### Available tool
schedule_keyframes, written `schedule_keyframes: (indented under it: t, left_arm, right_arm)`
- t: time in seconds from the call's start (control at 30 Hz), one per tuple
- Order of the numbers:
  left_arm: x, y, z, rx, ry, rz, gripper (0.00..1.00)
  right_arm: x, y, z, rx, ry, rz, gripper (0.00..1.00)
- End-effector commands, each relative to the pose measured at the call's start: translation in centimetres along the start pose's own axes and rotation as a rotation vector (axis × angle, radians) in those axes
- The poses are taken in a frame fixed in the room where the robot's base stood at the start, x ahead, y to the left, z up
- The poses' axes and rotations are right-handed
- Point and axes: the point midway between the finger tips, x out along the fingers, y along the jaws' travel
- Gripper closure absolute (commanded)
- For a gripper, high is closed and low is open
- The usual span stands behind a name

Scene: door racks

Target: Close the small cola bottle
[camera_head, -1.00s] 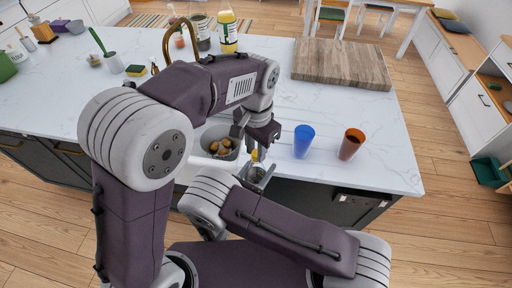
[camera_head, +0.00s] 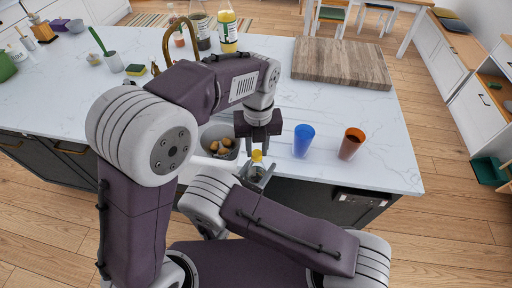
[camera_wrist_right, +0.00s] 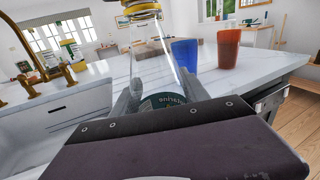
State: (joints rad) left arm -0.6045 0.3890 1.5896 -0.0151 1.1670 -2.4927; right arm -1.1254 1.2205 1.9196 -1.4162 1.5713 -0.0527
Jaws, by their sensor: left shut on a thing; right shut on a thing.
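The small cola bottle (camera_wrist_right: 155,60) is clear, with a dark green label low down. It stands roughly upright between the fingers of my right gripper (camera_wrist_right: 160,96). In the head view the right gripper (camera_head: 255,174) is shut on it at the counter's front edge. The yellow cap (camera_head: 257,155) is at the bottle's mouth and also shows at the top of the right wrist view (camera_wrist_right: 142,8). My left gripper (camera_head: 258,143) points down directly over the bottle, shut on the cap. Its fingertips are partly hidden, and I cannot tell how tightly the cap is seated.
A bowl of brown round items (camera_head: 219,139) is just left of the grippers. A blue cup (camera_head: 303,141) and a brown cup (camera_head: 351,144) stand to the right. A wooden board (camera_head: 341,63) lies behind. Taller bottles (camera_head: 227,32) stand at the back of the white counter (camera_head: 320,108).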

Motion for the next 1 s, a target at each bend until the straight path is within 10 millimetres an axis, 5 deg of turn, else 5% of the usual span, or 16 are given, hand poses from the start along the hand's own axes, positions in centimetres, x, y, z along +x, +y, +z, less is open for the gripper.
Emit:
schedule_keyframes:
  t: [0.2, 0.47, 0.5, 0.57, 0.87, 1.0]
  left_arm:
    - [0.0, -0.1, 0.0, 0.253, -0.002, 0.0, 1.0]
    - [0.0, -0.1, 0.0, 0.262, -0.002, 0.0, 1.0]
    - [0.0, -0.1, 0.0, 0.262, -0.002, 0.0, 0.68]
    - [0.0, -0.1, 0.0, 0.262, -0.002, 0.0, 0.52]
    - [-0.1, -0.1, 0.0, 0.261, -0.002, 0.0, 0.52]
    - [-1.8, -0.2, 0.1, 0.26, -0.004, -0.002, 0.52]
  right_arm:
    - [0.0, 0.0, 0.0, 0.0, 0.0, 0.0, 1.0]
    - [0.0, 0.0, 0.0, 0.0, 0.001, 0.0, 1.0]
    - [0.0, 0.0, 0.0, 0.0, 0.001, 0.0, 1.0]
    - [0.0, 0.0, 0.0, 0.0, 0.001, 0.0, 1.0]
    - [0.0, 0.0, 0.0, 0.0, 0.0, 0.0, 1.0]
    - [0.0, 0.0, 0.0, 0.0, 0.0, 0.0, 1.0]
